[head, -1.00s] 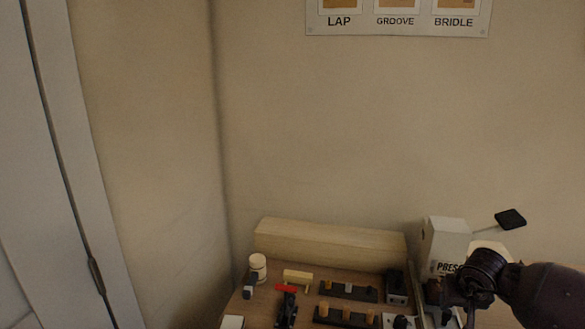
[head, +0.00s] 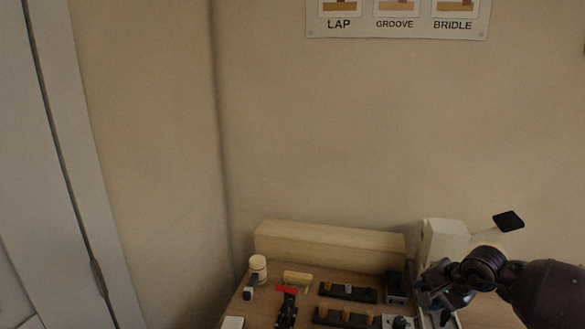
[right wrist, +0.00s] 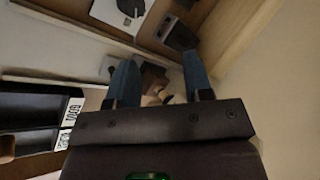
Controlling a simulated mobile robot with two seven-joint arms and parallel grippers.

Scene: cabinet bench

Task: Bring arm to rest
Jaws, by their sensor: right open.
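My right arm comes in from the lower right of the head view, with its dark gripper (head: 438,305) in front of the white press box (head: 443,238). In the right wrist view the two blue-grey fingers (right wrist: 158,70) stand apart. Small brown and tan pieces (right wrist: 152,82) show between and beyond the fingers; I see nothing clamped. My left gripper is not in view.
The wooden bench (head: 262,307) holds a white bottle (head: 258,266), a red-and-black tool (head: 287,300), dark peg racks (head: 347,291) and a long pale beam (head: 330,243) at the back. A dark bin with a "GOOD" label (right wrist: 71,112) shows in the wrist view.

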